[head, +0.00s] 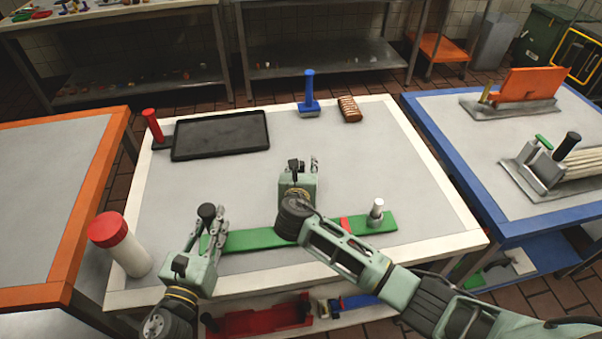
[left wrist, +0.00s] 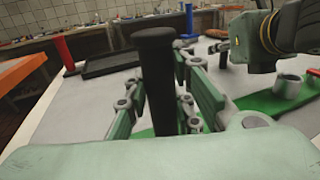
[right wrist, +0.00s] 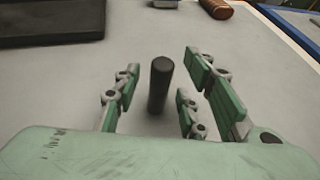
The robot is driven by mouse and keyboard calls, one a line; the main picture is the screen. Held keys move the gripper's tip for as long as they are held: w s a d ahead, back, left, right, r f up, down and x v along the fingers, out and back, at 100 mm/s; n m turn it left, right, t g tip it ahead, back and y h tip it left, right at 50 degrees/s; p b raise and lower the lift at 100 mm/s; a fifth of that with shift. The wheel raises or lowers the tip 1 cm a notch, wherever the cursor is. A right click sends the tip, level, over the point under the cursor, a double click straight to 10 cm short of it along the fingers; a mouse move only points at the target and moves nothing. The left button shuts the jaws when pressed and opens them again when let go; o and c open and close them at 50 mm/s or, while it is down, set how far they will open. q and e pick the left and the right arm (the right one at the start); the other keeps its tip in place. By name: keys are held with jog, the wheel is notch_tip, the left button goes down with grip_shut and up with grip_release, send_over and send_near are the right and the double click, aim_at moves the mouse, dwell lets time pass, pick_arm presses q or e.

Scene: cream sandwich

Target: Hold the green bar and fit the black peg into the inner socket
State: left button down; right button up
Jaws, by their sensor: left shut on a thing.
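The green bar (head: 257,239) lies along the front of the white-edged table. My left gripper (head: 212,222) is at its left end, shut on an upright black handle (left wrist: 155,85), which appears to stand on the bar. A grey round socket (left wrist: 287,84) stands on the bar in the left wrist view; my right arm hides that spot in the head view. A silver cylinder (head: 376,209) stands near the bar's right end, beyond a red band (head: 346,224). My right gripper (right wrist: 160,100) is open, with fingers apart around the upright black peg (right wrist: 160,82).
A black tray (head: 222,135), a red post (head: 152,125), a blue-handled tool (head: 309,92) and a brown ridged block (head: 349,109) stand at the back. A red-capped white canister (head: 121,246) is at the front left. The table's middle right is clear.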

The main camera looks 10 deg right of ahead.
jog(key=shift+w, duration=0.15)
grip_shut()
dwell(0.4)
notch_tip(320, 180, up, 10)
dwell(0.5)
